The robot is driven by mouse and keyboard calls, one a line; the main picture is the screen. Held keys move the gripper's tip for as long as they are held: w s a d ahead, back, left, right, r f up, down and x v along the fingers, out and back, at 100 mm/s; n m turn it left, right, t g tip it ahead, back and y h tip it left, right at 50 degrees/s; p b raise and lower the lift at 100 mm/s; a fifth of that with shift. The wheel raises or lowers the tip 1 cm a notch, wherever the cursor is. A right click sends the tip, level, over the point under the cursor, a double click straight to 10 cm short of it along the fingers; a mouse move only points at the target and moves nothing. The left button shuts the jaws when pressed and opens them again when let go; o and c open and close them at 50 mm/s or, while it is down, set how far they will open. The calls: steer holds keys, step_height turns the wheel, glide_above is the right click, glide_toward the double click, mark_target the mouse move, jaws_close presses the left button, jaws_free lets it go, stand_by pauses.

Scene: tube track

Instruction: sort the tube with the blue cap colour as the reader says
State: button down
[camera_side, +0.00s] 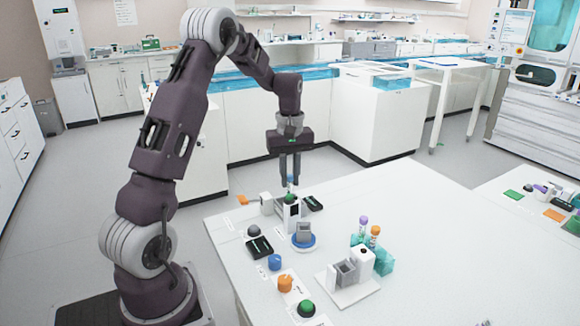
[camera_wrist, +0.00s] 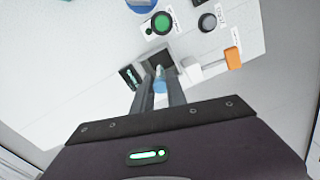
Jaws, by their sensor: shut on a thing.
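My gripper (camera_side: 290,181) is shut on the blue-capped tube, holding it above the back left part of the white table. The blue cap (camera_wrist: 160,86) shows between the two fingers in the wrist view; in the side view only a small pale blue bit of the tube (camera_side: 290,180) shows. In the wrist view a dark square opening (camera_wrist: 158,60) lies just beyond the fingertips. Whether the tube is touching it I cannot tell. I cannot make out any reading on a display.
A teal rack (camera_side: 384,262) holds tubes with purple and orange caps. A white station with a grey bin (camera_side: 345,273) stands before it. A grey cup on a blue disc (camera_side: 303,242) is central.

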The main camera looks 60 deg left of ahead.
steer(key=shift+f, duration=0.2)
steer(key=shift+f, duration=1.5)
steer(key=c, duration=1.3)
jaws_free()
steer(key=shift+o, duration=0.2)
step_height(320, 180, up, 7)
steer(key=shift+r, duration=0.1)
